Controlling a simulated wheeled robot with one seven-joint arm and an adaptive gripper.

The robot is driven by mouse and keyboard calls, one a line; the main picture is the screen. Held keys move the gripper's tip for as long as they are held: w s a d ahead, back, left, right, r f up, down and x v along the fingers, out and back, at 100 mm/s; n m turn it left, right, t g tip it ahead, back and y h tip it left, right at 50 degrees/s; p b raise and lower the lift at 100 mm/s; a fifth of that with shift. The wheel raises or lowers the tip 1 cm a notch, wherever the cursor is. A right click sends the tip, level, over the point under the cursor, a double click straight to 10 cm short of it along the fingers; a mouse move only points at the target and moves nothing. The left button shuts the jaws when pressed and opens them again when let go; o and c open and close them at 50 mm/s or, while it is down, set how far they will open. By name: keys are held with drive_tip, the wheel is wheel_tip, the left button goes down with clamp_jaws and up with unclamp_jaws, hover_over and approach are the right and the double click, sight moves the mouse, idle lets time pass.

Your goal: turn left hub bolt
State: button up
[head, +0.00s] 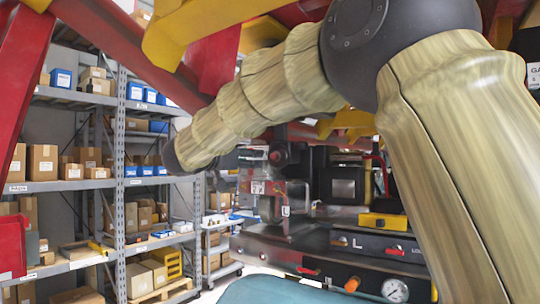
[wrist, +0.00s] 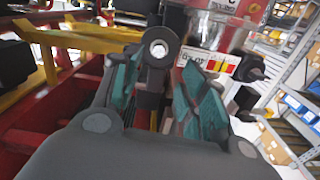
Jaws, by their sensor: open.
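My gripper (wrist: 160,66) is open in the wrist view, with a teal-padded finger on each side. Between and beyond the fingers is a dark grey rounded part with a bright ring-shaped end (wrist: 158,48). It may be the left hub bolt, but I cannot tell for sure. I see a gap on both sides of it and cannot tell whether either finger touches it. In the head view my sleeved arm reaches left across the picture, and the gripper cannot be made out. A red-centred dark round part (head: 277,156) shows below the arm there.
Yellow and red beams surround the work area. A panel with a gauge (head: 395,290) and a yellow block (head: 383,221) stand low at right. Shelving with boxes (head: 75,185) stands at left.

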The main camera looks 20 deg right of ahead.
sight(273, 158)
drive_tip(key=shift+n, duration=0.4)
drive_tip(key=p+x, duration=0.4)
drive_tip(key=x, duration=0.5)
drive_tip(key=shift+d+r+p, duration=0.1)
drive_tip(key=shift+p, duration=0.25)
drive_tip(key=shift+p+x, duration=0.3)
drive_tip(key=shift+x, duration=0.55)
clamp_jaws()
